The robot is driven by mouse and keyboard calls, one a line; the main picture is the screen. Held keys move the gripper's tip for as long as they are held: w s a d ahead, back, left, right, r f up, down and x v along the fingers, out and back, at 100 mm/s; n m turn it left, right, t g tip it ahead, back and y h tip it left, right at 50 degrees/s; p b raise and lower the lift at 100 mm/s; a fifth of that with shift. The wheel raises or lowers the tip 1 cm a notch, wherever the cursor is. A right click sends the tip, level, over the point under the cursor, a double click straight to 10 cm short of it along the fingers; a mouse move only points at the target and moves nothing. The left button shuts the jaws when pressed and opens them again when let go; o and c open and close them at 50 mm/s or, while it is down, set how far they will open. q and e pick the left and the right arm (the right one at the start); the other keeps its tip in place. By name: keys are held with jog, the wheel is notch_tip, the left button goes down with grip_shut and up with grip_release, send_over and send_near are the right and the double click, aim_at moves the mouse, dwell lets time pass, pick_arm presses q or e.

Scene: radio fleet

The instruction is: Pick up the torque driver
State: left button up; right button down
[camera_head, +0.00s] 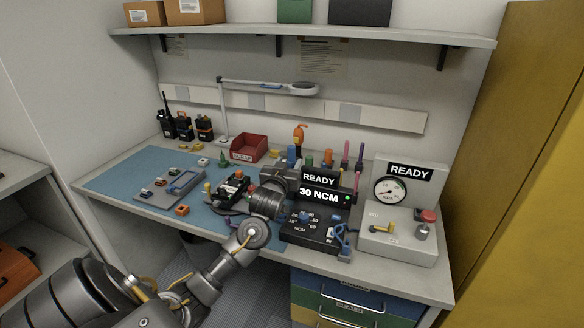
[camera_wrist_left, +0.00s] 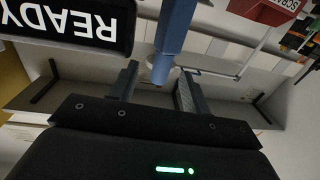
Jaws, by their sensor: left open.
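A blue upright handle (camera_head: 292,153), which appears to be the torque driver, stands on the bench just left of the READY display. In the left wrist view, which is upside down, the blue handle (camera_wrist_left: 175,35) reaches in from the top edge, its rounded end lined up with the gap between the fingers. My left gripper (camera_head: 288,178) is over the bench in front of the handle, its fingers mostly hidden by its own wrist. In the left wrist view the left gripper (camera_wrist_left: 158,82) is open, with nothing clamped. My right gripper is not in view.
The READY display (camera_head: 319,179) and 30 NCM unit (camera_head: 312,231) stand close to the right of my gripper. A red bin (camera_head: 249,148) is behind left. Several coloured tools stand behind the display. A gauge box (camera_head: 402,225) is at right. The blue mat (camera_head: 115,180) has bare space at left.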

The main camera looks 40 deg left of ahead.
aim_at(290, 155)
pick_arm(q)
jog(key=shift+a+r+p+x, duration=0.15)
jog(key=shift+p+x, duration=0.1)
jog(key=shift+x, duration=0.5)
jog(key=shift+r+p+x, duration=0.1)
jog(key=shift+p+x, duration=0.1)
jog(key=shift+x, duration=0.6)
jog(key=shift+a+r+p+x, duration=0.15)
jog(key=shift+p+x, duration=0.1)
jog(key=shift+x, duration=0.5)
jog(key=shift+w, duration=0.25)
grip_shut()
